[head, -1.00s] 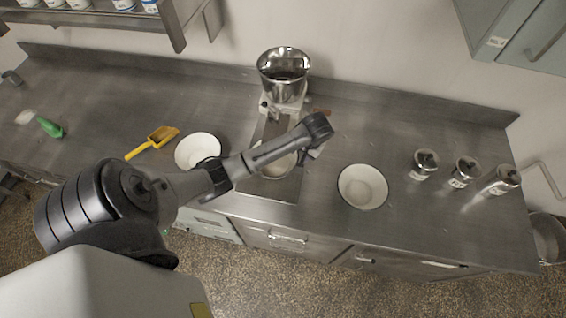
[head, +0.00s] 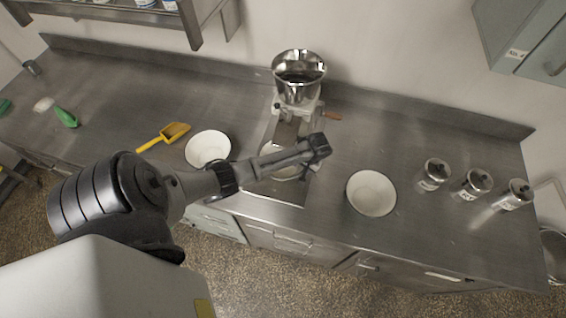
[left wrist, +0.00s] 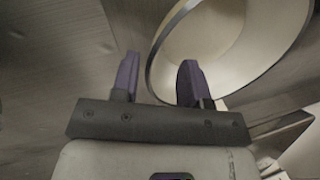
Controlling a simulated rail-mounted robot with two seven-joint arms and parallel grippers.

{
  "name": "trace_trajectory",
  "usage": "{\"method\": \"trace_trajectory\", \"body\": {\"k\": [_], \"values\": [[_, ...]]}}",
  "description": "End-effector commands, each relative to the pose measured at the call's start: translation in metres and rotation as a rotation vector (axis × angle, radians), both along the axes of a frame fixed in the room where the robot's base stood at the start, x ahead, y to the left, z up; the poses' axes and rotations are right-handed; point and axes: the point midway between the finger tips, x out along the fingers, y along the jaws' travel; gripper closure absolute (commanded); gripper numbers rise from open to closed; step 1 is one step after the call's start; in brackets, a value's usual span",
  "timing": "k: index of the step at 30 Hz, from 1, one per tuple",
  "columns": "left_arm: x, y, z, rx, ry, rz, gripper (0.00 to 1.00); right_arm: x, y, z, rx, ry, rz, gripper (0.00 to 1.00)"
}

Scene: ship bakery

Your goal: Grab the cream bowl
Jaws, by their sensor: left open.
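A cream bowl (head: 286,172) stands on the counter in front of the mixer, partly hidden under my left forearm in the head view. In the left wrist view the cream bowl (left wrist: 205,50) fills the upper right, with a pale inside and a thin darker rim. My left gripper (left wrist: 158,72) is open and empty at the bowl's near side. Its left finger shows outside the rim and its right finger overlaps the bowl; whether they touch it I cannot tell. In the head view the gripper is mostly hidden behind its wrist. My right gripper is not in view.
Two more pale bowls stand left (head: 208,149) and right (head: 371,193) on the counter (head: 420,235). A mixer with a steel bowl (head: 299,75) stands behind. Several steel canisters (head: 474,183) stand at right.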

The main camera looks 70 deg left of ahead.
Motion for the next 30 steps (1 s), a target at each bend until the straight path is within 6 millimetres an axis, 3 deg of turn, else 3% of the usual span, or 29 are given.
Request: {"method": "trace_trajectory", "body": {"k": [9, 20, 30], "values": [[-0.003, 0.008, -0.036, 0.0, 0.001, 0.001, 0.59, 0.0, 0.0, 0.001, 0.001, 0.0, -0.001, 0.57], [-0.004, 0.009, -0.042, 0.0, 0.0, 0.0, 0.59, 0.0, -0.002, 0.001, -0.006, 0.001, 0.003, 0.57], [-0.004, 0.009, -0.041, 0.001, 0.001, 0.0, 0.91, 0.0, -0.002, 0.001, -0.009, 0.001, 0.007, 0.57]]}}
